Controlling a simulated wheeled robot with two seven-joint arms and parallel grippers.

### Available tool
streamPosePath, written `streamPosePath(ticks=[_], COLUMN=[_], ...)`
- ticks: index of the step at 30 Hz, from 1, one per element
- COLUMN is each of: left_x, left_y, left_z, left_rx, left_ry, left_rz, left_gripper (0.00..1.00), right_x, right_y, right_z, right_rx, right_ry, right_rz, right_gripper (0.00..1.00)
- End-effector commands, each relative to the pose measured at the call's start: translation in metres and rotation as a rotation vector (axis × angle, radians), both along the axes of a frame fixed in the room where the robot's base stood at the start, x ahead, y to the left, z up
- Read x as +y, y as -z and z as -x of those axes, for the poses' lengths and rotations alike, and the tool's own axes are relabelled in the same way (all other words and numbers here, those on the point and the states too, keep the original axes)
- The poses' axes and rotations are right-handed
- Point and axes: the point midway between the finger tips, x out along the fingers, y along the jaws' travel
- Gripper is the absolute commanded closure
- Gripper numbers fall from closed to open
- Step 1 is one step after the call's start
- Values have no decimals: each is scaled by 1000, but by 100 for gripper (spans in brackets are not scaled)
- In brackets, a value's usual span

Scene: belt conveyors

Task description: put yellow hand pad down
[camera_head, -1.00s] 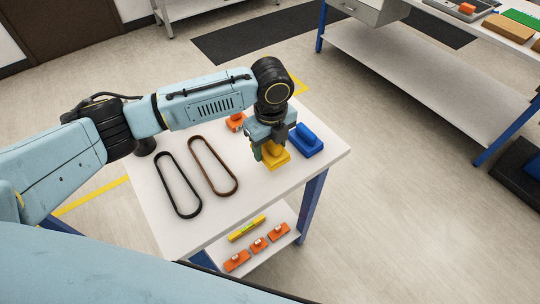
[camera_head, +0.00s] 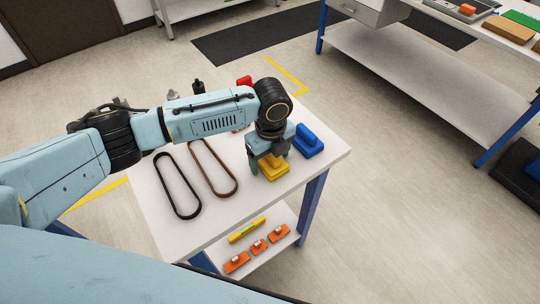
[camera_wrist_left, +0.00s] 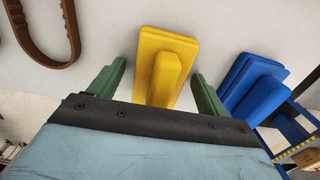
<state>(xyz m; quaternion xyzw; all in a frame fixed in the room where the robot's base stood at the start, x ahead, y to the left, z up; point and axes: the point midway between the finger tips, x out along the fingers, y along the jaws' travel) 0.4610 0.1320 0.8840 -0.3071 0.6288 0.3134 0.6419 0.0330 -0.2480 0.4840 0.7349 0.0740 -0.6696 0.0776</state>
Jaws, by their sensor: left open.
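The yellow hand pad (camera_head: 273,168) rests on the white table (camera_head: 215,220), just left of a blue hand pad (camera_head: 308,142). My left gripper (camera_head: 268,168) is above the yellow pad, its fingers pointing down. In the left wrist view the yellow pad (camera_wrist_left: 165,68) lies between my two green fingers (camera_wrist_left: 157,88), with gaps on both sides of its raised handle. The gripper is open. The blue pad (camera_wrist_left: 252,88) is just to the right of the right finger. My right gripper is not in view.
A black belt loop (camera_head: 178,185) and a brown belt loop (camera_head: 212,167) lie on the table to the left. A red object (camera_head: 244,81) is partly hidden behind my arm. Orange blocks (camera_head: 258,247) and a yellow level (camera_head: 246,229) sit on the lower shelf.

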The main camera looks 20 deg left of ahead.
Motion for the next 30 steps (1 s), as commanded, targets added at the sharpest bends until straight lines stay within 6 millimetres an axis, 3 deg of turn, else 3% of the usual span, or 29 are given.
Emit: streamPosePath(ticks=[7,21,30], left_x=[0,-2,-2], left_y=[-11,-104,-124], left_z=[0,0,1], left_rx=[-1,-3,0], left_ry=[1,0,-1], left_rz=[2,1,0], left_gripper=[23,23,23], right_x=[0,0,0], right_y=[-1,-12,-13], right_z=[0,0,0], right_rx=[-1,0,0], right_ry=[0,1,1], right_rz=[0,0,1], right_gripper=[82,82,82])
